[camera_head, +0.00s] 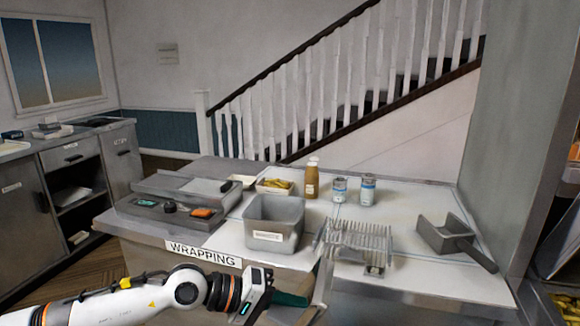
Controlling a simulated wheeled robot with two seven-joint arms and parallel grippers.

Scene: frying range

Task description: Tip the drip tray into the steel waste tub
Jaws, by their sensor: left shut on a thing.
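The steel waste tub (275,222) is a grey open box with a small white label on its front. It stands upright on the white worktop near the middle. My left gripper (290,299) is low in the view, in front of the counter and below the tub. It is shut on a grey, thin-edged thing (320,287), which seems to be the drip tray, tilted and seen nearly edge-on. Its inside and any contents are hidden. It is apart from the tub. My right gripper is not in view.
A slotted rack (355,243) stands right of the tub. A grey scoop (455,238) with a handle lies farther right. A sauce bottle (312,180), two cans (368,190) and a food tray (274,186) stand behind. The worktop between rack and scoop is clear.

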